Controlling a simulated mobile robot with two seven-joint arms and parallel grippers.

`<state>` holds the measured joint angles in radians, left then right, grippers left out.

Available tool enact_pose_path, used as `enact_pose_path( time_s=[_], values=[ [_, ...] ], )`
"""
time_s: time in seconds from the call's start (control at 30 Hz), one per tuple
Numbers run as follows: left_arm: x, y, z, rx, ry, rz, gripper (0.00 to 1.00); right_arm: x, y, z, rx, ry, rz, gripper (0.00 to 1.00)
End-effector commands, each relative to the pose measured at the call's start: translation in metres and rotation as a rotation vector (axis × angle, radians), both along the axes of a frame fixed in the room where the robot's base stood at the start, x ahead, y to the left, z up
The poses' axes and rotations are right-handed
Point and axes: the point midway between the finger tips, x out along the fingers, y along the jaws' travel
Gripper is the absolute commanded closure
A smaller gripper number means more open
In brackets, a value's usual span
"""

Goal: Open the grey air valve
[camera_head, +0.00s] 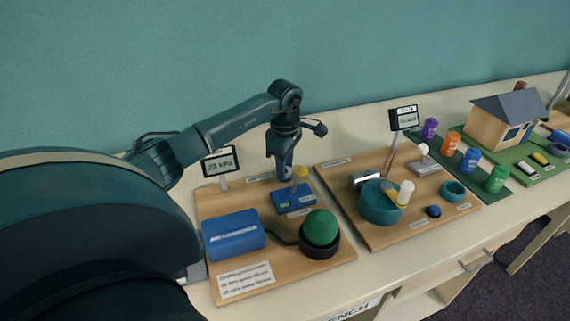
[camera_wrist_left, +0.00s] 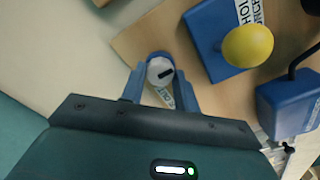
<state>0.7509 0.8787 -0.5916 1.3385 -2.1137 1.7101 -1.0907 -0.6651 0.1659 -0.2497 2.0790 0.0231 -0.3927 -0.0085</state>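In the left wrist view a round grey knob with a black bar mark (camera_wrist_left: 160,71), which looks like the air valve, sits at the edge of a wooden board. My left gripper (camera_wrist_left: 159,92) has its two blue fingers on either side of the knob, apart from each other, with a gap visible beside it. Contact with the knob cannot be made out. In the head view my left gripper (camera_head: 284,172) points down at the back of the left board, and the valve is hidden behind it. My right gripper is in neither view.
The left board (camera_head: 317,271) also holds a blue box (camera_head: 233,235), a green dome (camera_head: 321,227) and a "23 kPa" display (camera_head: 220,163). A second board (camera_head: 375,236) stands right.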

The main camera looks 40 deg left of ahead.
Motion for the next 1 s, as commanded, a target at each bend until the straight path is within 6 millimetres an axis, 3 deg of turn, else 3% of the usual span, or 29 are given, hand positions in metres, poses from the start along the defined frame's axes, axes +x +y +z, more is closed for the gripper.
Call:
enact_pose_path(
  time_s=[0.27, 0.67, 1.0],
  values=[
    [0.0000, 0.0000, 0.0003, 0.000, 0.000, 0.000, 0.92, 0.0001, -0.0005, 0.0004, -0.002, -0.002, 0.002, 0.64],
    [0.0004, 0.0002, 0.0009, 0.001, -0.001, 0.077, 0.93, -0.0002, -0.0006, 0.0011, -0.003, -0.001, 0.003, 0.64],
    [0.0005, 0.0003, 0.0017, 0.001, -0.002, 0.345, 0.93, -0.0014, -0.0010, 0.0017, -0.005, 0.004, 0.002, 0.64]
  ],
)
